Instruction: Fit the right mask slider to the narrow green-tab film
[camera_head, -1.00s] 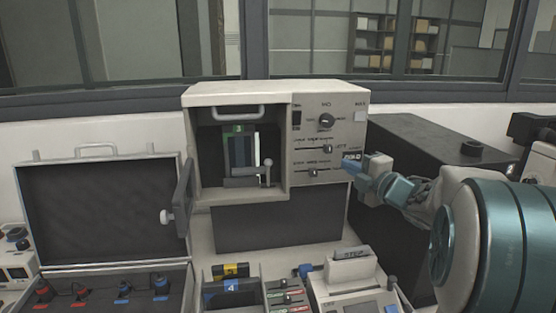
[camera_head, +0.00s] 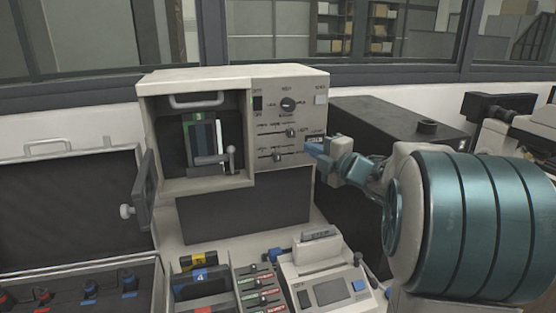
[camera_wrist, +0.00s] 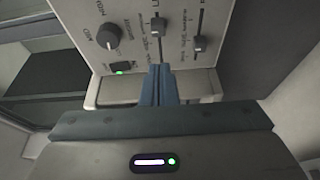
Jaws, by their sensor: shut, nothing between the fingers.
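The green-tab film (camera_head: 197,120) stands upright in the recessed opening of the mounting press (camera_head: 200,79). A bright white strip shows along its right side. The press's right panel has an upper slider (camera_head: 291,132) and a lower slider (camera_head: 277,156). Their labels are too blurred to tell which is the right mask. Both also show in the wrist view, the upper one (camera_wrist: 158,25) and the lower one (camera_wrist: 200,43). My gripper (camera_head: 308,147) is shut and empty at the panel's right edge, right of both slider knobs. Its blue fingertips (camera_wrist: 158,72) show in the wrist view; contact cannot be told.
A round knob (camera_head: 288,104) sits above the sliders. An open case (camera_head: 70,205) stands at left. Film holders with a yellow tab (camera_head: 200,257) and a blue tab (camera_head: 199,275), and a small device (camera_head: 325,290), stand in front. A black box (camera_head: 400,130) lies right of the press.

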